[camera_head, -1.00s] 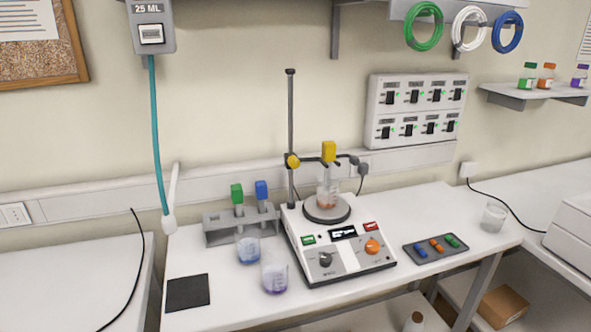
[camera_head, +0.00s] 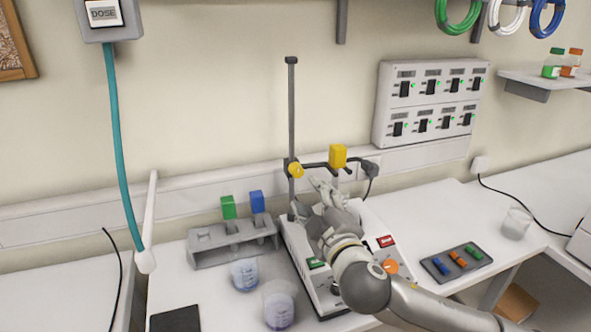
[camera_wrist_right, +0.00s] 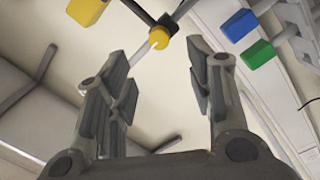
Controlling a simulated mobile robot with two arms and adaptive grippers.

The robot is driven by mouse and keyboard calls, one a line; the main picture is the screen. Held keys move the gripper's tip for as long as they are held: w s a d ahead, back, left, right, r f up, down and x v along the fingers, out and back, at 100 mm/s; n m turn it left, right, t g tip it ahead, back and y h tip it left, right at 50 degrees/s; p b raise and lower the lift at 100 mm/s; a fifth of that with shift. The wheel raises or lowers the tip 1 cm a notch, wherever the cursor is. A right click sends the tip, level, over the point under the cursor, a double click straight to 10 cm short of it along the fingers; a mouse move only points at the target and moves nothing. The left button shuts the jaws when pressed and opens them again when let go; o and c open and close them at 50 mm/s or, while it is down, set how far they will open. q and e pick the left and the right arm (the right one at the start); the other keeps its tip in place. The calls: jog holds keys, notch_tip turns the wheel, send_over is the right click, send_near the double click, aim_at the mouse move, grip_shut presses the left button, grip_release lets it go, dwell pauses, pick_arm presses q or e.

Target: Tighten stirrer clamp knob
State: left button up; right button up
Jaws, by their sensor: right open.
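The round yellow clamp knob (camera_head: 296,170) sits on the upright rod (camera_head: 292,110) where the black crossbar meets it. The yellow block (camera_head: 338,156) of the stirrer stands on the crossbar to its right. My right gripper (camera_head: 316,192) is open, just below and right of the knob in the head view, over the stirrer base (camera_head: 305,265). In the right wrist view the knob (camera_wrist_right: 159,39) lies beyond and between the tips of my open right fingers (camera_wrist_right: 158,75); nothing is between them. The arm hides the hotplate and the beaker on it. My left gripper is not in view.
A grey rack (camera_head: 232,243) with green and blue-topped holders stands left of the base. Two beakers (camera_head: 245,275) (camera_head: 280,306) stand in front. A tray (camera_head: 440,266) of coloured pieces lies to the right. A teal hose (camera_head: 120,170) hangs at left.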

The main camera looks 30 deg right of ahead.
aim_at(299, 174)
jog(key=p+x, duration=0.2)
jog(key=x, duration=0.6)
jog(key=shift+w+d+r+p, duration=0.1)
jog(key=shift+w+r+p, duration=0.05)
jog(key=shift+w+p, duration=0.15)
jog(key=shift+w+d, duration=0.1)
jog(key=shift+w, duration=0.3)
jog(key=shift+w+d, duration=0.1)
jog(key=shift+c, duration=0.3)
jog(key=c, duration=1)
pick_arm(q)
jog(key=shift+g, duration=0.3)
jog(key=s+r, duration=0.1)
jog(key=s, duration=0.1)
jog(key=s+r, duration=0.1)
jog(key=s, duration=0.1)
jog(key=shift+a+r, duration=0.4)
